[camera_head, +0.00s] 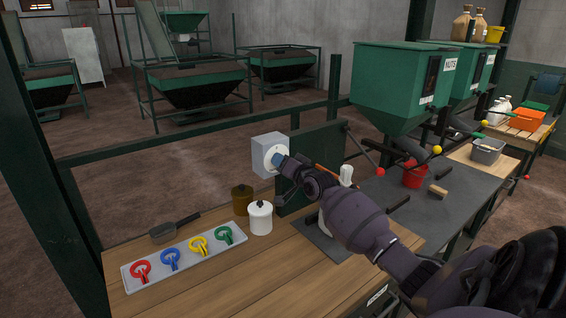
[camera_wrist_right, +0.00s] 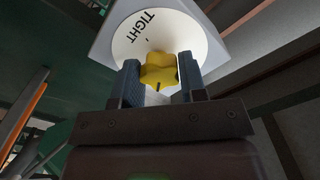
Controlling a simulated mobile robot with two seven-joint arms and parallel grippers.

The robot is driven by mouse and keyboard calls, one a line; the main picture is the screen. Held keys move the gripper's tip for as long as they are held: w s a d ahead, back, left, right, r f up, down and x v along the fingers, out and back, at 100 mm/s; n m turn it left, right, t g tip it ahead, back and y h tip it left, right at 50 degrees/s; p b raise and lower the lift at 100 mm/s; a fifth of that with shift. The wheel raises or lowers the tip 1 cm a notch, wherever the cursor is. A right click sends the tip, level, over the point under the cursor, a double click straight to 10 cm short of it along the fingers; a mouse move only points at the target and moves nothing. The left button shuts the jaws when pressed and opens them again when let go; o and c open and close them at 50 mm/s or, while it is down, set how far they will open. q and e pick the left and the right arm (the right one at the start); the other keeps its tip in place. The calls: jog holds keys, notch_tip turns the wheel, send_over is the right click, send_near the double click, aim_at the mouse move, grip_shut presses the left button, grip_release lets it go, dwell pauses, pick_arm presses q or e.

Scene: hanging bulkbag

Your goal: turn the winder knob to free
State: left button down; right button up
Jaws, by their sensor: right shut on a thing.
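The winder knob (camera_wrist_right: 158,73) is yellow and lobed, in the middle of a white round dial (camera_wrist_right: 194,42) marked "TIGHT". In the right wrist view the word sits above and left of the knob, and a short dark line shows on the knob's lower part. The dial is on the face of a pale grey box (camera_head: 265,147) in the head view. My right gripper (camera_head: 279,160) reaches this dial and is shut on the knob, with a blue finger on each side; it hides the knob in the head view. Any "free" marking is not visible. My left gripper is out of view.
A dark green panel (camera_head: 325,150) stands right beside the box. Below are a white lidded jar (camera_head: 260,218), a brown jar (camera_head: 242,200), a scoop (camera_head: 172,230) and a tray (camera_head: 200,262) of coloured rings on the wooden table (camera_head: 280,280). A red bucket (camera_head: 415,175) stands to the right.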

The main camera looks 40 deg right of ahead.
jog(key=n+p, duration=0.3)
jog(key=n, duration=0.8)
jog(key=shift+f+n, duration=0.1)
jog(key=shift+n, duration=0.2)
dwell(0.3)
jog(key=o, duration=0.9)
jog(key=shift+s, duration=0.1)
jog(key=s, duration=0.7)
jog(key=s+a, duration=0.1)
jog(key=s, duration=0.2)
jog(key=shift+s+a, duration=0.1)
jog(key=shift+s, duration=0.2)
